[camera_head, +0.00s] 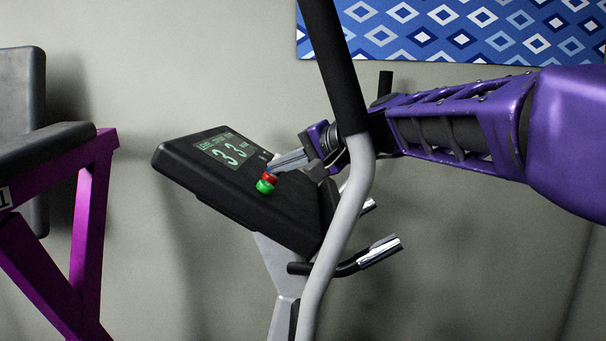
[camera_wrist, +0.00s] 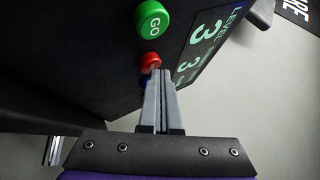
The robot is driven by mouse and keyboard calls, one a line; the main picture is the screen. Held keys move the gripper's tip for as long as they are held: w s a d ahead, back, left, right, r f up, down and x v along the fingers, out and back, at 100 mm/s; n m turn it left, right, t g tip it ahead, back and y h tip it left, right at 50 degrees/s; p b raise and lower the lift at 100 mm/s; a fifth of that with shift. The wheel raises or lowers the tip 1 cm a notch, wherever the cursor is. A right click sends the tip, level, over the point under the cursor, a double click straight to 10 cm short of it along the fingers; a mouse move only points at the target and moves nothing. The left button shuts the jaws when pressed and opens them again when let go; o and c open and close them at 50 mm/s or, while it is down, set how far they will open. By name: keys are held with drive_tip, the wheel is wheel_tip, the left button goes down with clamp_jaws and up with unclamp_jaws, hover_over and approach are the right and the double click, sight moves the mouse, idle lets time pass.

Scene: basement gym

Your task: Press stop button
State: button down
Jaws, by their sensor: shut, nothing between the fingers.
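The red button (camera_head: 270,177) sits on the slanted black console (camera_head: 215,190) of an exercise machine, beside the green GO button (camera_head: 264,187). No lettering shows on the red button. In the wrist view the red button (camera_wrist: 150,62) is right at the tips of my gripper (camera_wrist: 155,75), below the green button (camera_wrist: 151,20). My gripper is shut and empty, its fingertips overlapping the red button's lower edge. I cannot tell whether they touch it. A sliver of blue shows beside the fingers, mostly hidden by them.
The console's screen (camera_head: 227,149) shows a level readout. A grey and black handlebar (camera_head: 352,210) rises in front of my arm and crosses its wrist in the picture. A purple-framed machine with dark pads (camera_head: 92,180) stands at the left.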

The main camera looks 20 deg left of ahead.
drive_tip(key=shift+w+d+r, duration=0.1)
drive_tip(key=shift+d+r, duration=0.25)
drive_tip(key=shift+r, duration=0.2)
drive_tip(key=d+r+p, duration=0.1)
drive_tip(key=r+p, duration=0.1)
drive_tip(key=d+r+p, duration=0.1)
drive_tip(key=r, duration=0.1)
drive_tip(key=shift+w+d+r, duration=0.1)
drive_tip(key=shift+w+d, duration=0.2)
idle(0.5)
